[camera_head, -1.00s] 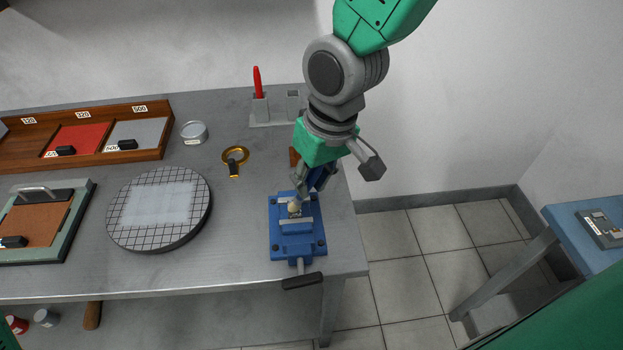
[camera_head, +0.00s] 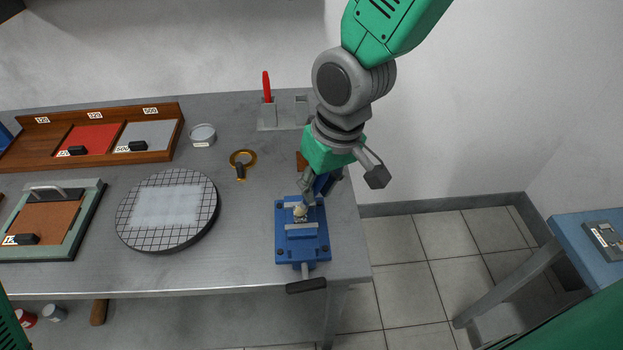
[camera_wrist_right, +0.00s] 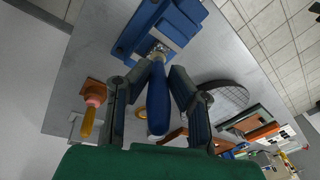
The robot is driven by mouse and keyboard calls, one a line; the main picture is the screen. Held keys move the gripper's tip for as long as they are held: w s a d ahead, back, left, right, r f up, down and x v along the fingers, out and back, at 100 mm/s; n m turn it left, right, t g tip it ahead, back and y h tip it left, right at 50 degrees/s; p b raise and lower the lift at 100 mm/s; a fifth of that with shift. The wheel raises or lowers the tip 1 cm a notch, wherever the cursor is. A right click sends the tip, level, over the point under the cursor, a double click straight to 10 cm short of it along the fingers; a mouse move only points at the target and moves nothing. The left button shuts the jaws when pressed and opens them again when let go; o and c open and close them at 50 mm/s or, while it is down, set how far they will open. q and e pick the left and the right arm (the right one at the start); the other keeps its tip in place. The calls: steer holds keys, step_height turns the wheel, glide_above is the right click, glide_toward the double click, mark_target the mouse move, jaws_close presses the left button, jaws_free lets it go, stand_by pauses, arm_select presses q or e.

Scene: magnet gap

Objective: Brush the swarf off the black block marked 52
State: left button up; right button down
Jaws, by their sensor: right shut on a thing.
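My right gripper (camera_head: 314,190) is shut on a brush with a blue handle (camera_wrist_right: 158,98), above the blue vise (camera_head: 302,250). The brush's pale bristles (camera_head: 299,212) are down at the vise jaws; the wrist view shows the brush's metal collar (camera_wrist_right: 158,52) by the blue vise (camera_wrist_right: 150,22). Whether a block sits in the jaws under the bristles I cannot tell. Small black blocks lie on the red panel (camera_head: 77,150), the grey panel (camera_head: 137,146) and the brown board (camera_head: 27,239); I cannot clearly read a 52 on any. No swarf is clearly visible. My left gripper is out of view.
A round gridded plate (camera_head: 207,228) lies left of the vise. A brass-ringed magnifier (camera_head: 242,160), a round tin (camera_head: 202,134) and a holder with a red tool (camera_head: 267,90) stand behind. The vise handle (camera_head: 306,286) overhangs the bench's front edge. A blue table (camera_head: 575,235) is at right.

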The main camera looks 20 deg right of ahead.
steer(key=shift+s+d, duration=0.3)
steer(key=shift+s, duration=0.05)
steer(key=shift+w, duration=0.15)
steer(key=shift+w+a+p, duration=0.25)
steer(key=shift+w, duration=0.25)
steer(key=shift+w+a+p, duration=0.2)
steer(key=shift+w+a, duration=0.05)
steer(key=shift+w, duration=0.2)
steer(key=shift+s+d, duration=0.1)
steer(key=shift+s, duration=0.1)
steer(key=shift+s+d, duration=0.35)
steer(key=shift+s, duration=0.55)
steer(key=shift+w, duration=0.1)
